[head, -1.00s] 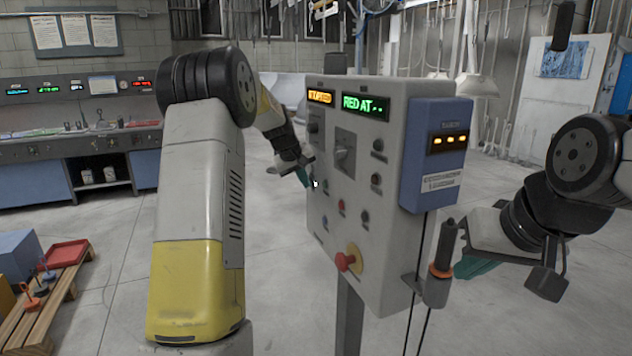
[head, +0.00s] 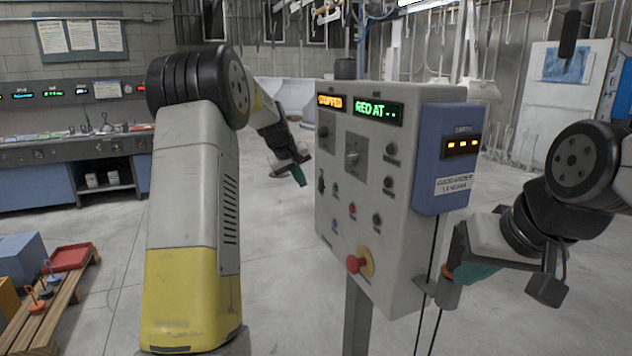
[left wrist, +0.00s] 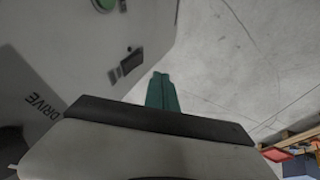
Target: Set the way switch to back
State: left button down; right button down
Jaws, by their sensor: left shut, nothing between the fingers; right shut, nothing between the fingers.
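The grey control panel (head: 405,245) stands on a post in the middle of the head view. It carries several knobs and buttons, including a large selector on a plate (head: 354,157), a small knob (head: 324,131) and a dark lever (head: 321,184) near its left edge. Their labels are too small to read, so I cannot tell which is the way switch. My left gripper (head: 299,177) is shut and empty, just left of the panel and apart from it. Its teal fingers (left wrist: 161,92) also show in the left wrist view. My right gripper (head: 474,273) is shut and empty at the panel's lower right.
A blue box (head: 442,160) is fixed to the panel's right side. A red mushroom button (head: 355,264) sits low on the front. A handle in a holder (head: 447,294) is partly hidden by my right gripper. A pallet (head: 50,308) lies at left.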

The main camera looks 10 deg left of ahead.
aim_at(320, 185)
pick_arm(q)
jog(key=v, duration=0.9)
jog(key=shift+s+r, duration=0.15)
jog(key=shift+r, duration=0.15)
jog(key=shift+d+f, duration=0.1)
jog(key=shift+s+f, duration=0.15)
jog(key=shift+f, duration=0.45)
jog(key=w+d+f, duration=0.4)
jog(key=w+f, duration=0.3)
jog(key=f, duration=0.1)
jog(key=shift+w+d+f, duration=0.35)
jog(key=shift+d, duration=0.05)
